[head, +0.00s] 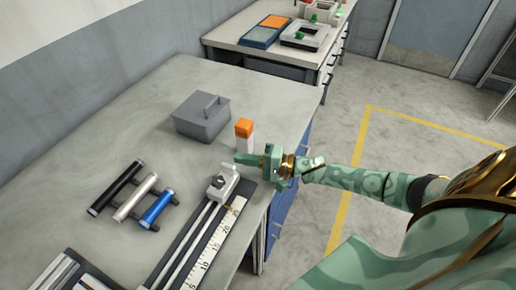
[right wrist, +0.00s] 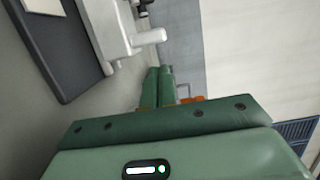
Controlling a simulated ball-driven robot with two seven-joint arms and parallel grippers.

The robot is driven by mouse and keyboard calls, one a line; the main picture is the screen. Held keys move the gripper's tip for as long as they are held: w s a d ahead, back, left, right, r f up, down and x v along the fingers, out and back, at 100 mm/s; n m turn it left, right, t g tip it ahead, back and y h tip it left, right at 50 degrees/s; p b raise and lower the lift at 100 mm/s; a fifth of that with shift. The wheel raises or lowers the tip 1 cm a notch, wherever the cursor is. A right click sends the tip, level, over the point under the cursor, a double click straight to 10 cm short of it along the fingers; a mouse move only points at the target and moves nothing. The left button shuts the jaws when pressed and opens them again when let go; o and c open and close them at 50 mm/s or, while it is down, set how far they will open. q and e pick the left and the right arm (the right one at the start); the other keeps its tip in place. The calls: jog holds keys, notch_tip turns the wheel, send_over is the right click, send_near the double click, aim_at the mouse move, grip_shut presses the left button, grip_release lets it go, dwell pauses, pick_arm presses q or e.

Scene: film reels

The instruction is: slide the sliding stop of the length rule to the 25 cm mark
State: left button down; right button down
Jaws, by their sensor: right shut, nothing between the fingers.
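The length rule (head: 211,250) lies near the table's right edge in the head view, with a white scale beside two rods on a dark base. Its white sliding stop (head: 223,183), with a dark knob, sits near the far end; a small brownish pointer beside it is near the highest printed numbers, too small to read exactly. In the right wrist view the white stop (right wrist: 120,30) has a peg sticking out toward my fingers. My right gripper (head: 241,159) is shut and empty, just beyond the stop; its fingers also show in the wrist view (right wrist: 157,88). My left gripper is not in view.
An orange-topped white box (head: 244,134) stands just behind my right gripper. Black, silver and blue cylinders (head: 134,196) lie left of the rule. A second bench (head: 285,50) stands behind.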

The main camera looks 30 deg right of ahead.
aim_at(223, 182)
jog(key=shift+s+a+r, duration=0.1)
jog(key=shift+s+a, duration=0.4)
jog(key=shift+a, duration=0.3)
jog(key=shift+s+a+r+p, duration=0.2)
jog(key=shift+a+p, duration=0.25)
jog(key=shift+p, duration=0.5)
jog(key=shift+s+f, duration=0.1)
jog(key=shift+f, duration=0.1)
